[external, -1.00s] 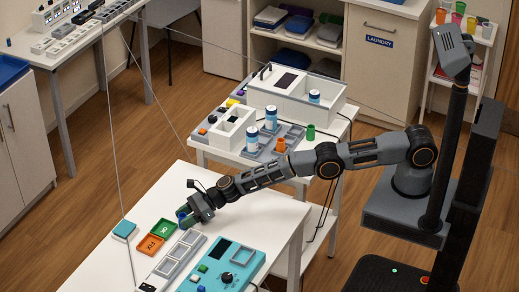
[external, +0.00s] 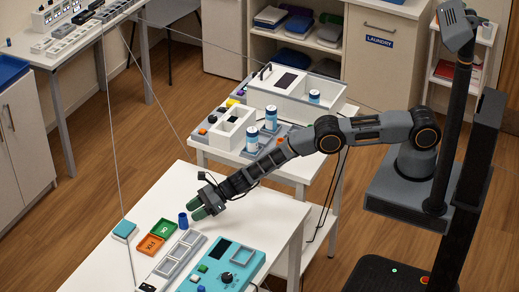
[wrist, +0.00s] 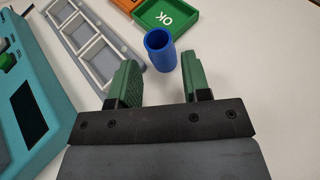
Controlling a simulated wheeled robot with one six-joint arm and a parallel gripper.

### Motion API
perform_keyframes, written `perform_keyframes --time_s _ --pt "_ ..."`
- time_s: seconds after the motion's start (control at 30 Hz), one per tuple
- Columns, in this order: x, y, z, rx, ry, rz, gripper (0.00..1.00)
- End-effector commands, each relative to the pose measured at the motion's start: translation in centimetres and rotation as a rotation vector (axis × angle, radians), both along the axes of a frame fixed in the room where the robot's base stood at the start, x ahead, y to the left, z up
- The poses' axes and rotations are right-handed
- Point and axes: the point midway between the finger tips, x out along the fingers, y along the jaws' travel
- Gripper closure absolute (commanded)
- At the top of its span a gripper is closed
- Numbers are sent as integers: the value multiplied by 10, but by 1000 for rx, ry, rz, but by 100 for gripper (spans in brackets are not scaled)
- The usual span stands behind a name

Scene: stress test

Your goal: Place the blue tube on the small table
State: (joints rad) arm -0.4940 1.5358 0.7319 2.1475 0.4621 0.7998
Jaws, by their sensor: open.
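The blue tube (external: 183,221) stands upright on the white front table (external: 263,213), beside the green OK tray. In the wrist view the blue tube (wrist: 161,52) shows its open top, just beyond my fingertips. My gripper (external: 196,209) is open and empty, close to the tube on its right side in the external view. In the wrist view my gripper (wrist: 160,82) has its two green fingers spread apart, with bare white tabletop between them. Which table is the small one, I cannot tell.
The green OK tray (external: 164,227), orange tray (external: 150,245), grey slotted rack (external: 180,255) and teal device (external: 221,266) lie around the tube. A second white table (external: 203,152) behind holds boxes and blue-white bottles. The front table is clear to the right.

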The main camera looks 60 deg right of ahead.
Motion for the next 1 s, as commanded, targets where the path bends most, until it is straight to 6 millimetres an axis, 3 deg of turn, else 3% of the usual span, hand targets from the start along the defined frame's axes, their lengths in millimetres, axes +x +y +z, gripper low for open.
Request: perform_keyframes --time_s 0.4,0.77,0.87,0.97,1.0 --pt "-15 -20 11 -1 -3 -3 56" --pt "-16 -24 19 -6 -16 4 56" --pt "-12 -28 46 -37 -69 46 56" --pt "-9 -39 98 -107 -176 137 56" --pt "-11 -46 123 -149 -232 186 56"
